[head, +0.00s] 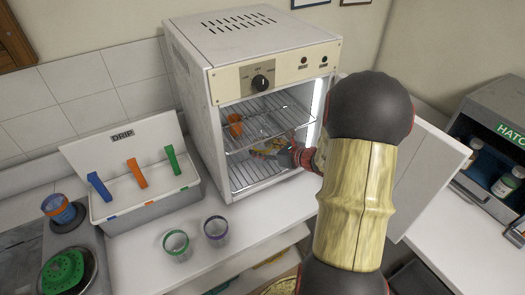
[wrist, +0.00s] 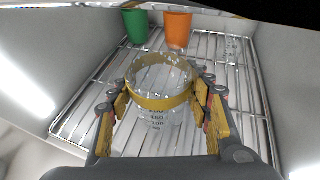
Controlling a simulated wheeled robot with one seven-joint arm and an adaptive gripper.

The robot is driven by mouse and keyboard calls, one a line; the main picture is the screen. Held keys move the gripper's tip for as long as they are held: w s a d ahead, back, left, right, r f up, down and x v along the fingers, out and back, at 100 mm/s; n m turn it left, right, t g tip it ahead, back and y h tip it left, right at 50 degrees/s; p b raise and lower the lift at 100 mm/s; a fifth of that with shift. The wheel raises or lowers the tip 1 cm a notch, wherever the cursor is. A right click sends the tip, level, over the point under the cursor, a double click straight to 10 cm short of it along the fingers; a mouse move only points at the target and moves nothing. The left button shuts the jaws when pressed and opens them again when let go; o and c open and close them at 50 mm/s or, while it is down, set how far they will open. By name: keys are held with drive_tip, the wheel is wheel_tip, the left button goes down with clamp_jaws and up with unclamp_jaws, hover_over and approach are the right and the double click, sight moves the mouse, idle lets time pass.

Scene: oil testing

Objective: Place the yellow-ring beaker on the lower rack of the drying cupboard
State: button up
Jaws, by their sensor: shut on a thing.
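The yellow-ring beaker (wrist: 160,103) is clear glass with graduations and a yellow band near its rim. My gripper (wrist: 163,88) is shut on it, one yellow-padded finger on each side. It appears upright over a wire rack (wrist: 222,140); whether its base touches the wires I cannot tell. In the head view my gripper (head: 273,152) is inside the open drying cupboard (head: 190,85), below the front of the upper rack (head: 285,118) and above the lower rack (head: 245,178). The beaker is hard to make out there.
A green cup (wrist: 135,27) and an orange cup (wrist: 177,30) stand at the back in the wrist view. The cupboard door (head: 425,180) is open to the right. A green-ring beaker (head: 176,243) and a purple-ring beaker (head: 215,229) stand on the counter beside the drip tray (head: 150,208).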

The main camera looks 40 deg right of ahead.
drive_tip(key=shift+f, duration=0.25)
drive_tip(key=shift+f, duration=0.25)
drive_tip(key=o, duration=1.2)
drive_tip(key=shift+r, duration=0.1)
drive_tip(key=shift+r, duration=0.1)
drive_tip(key=shift+r, duration=0.25)
drive_tip(key=p+v, duration=0.3)
drive_tip(key=v, duration=0.9)
drive_tip(key=shift+s+f, duration=0.1)
drive_tip(key=shift+f, duration=0.05)
